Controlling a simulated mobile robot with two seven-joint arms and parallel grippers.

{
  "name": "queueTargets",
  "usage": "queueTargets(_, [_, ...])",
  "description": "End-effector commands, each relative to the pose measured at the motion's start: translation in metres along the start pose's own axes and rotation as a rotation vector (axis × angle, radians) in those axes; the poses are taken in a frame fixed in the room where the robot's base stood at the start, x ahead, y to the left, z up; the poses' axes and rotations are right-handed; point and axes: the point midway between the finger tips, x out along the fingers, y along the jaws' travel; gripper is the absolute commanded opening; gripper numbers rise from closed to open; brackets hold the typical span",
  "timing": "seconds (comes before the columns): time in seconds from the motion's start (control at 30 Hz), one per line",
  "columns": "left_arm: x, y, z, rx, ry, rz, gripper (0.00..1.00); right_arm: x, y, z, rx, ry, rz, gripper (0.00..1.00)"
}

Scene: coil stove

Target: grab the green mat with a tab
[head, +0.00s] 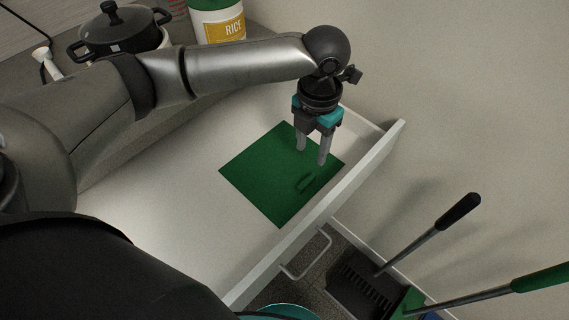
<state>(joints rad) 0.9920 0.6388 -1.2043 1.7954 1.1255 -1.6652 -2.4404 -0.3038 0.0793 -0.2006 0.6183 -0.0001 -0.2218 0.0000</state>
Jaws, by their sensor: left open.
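The green mat (262,176) lies flat on the white floor of an open drawer. Its tab (308,183) shows as a small raised loop near the mat's right side, close to the drawer front. My left gripper (312,157) points down over the right part of the mat. Its two grey fingers are apart with nothing between them, a little up-picture from the tab. I cannot tell the exact height of the fingertips above the mat. My right gripper is not in view.
The white drawer front (330,204) with a wire handle (307,256) runs close beside the mat. A black pot (118,32) and a rice canister (218,22) stand on the counter behind. A dustpan (366,284) and long handles are below right. The drawer's left part is bare.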

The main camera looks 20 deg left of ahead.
Motion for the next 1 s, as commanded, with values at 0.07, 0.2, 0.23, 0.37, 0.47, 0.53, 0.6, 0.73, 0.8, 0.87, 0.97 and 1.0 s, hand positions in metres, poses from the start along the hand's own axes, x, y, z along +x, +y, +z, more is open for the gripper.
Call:
queueTargets(0.07, [0.022, 0.000, -0.001, 0.000, 0.004, 0.000, 0.53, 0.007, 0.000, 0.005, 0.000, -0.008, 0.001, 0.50])
queueTargets(0.2, [0.047, 0.000, 0.000, -0.001, 0.002, 0.000, 0.53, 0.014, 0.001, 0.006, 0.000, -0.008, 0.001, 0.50])
queueTargets(0.23, [0.051, 0.000, 0.000, -0.001, 0.002, -0.001, 0.53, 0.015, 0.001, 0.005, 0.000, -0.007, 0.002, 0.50])
queueTargets(0.37, [0.061, -0.001, 0.000, 0.000, 0.001, -0.001, 0.53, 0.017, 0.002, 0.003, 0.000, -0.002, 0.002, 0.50])
queueTargets(0.47, [0.066, -0.001, 0.001, 0.000, -0.001, 0.000, 0.53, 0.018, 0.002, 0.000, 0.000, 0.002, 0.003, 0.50])
queueTargets(0.53, [0.074, -0.001, 0.003, 0.000, 0.000, 0.000, 0.53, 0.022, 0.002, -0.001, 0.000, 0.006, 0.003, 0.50])
queueTargets(0.6, [0.086, -0.001, 0.005, -0.001, 0.002, 0.000, 0.53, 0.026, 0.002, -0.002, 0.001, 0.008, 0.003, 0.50])
queueTargets(0.73, [0.105, -0.002, 0.007, 0.000, 0.002, 0.000, 0.53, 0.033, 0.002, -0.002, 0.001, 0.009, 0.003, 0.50])
queueTargets(0.8, [0.112, -0.001, 0.007, 0.001, 0.000, 0.001, 0.53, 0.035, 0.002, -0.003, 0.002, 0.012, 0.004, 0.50])
queueTargets(0.87, [0.115, -0.001, 0.007, 0.001, -0.001, 0.001, 0.53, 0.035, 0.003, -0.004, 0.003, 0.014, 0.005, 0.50])
queueTargets(0.97, [0.115, -0.001, 0.007, 0.001, -0.001, 0.001, 0.53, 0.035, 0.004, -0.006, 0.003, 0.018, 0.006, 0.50])
queueTargets(1.0, [0.115, -0.001, 0.007, 0.001, -0.001, 0.001, 0.53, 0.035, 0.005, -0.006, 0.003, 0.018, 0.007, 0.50])
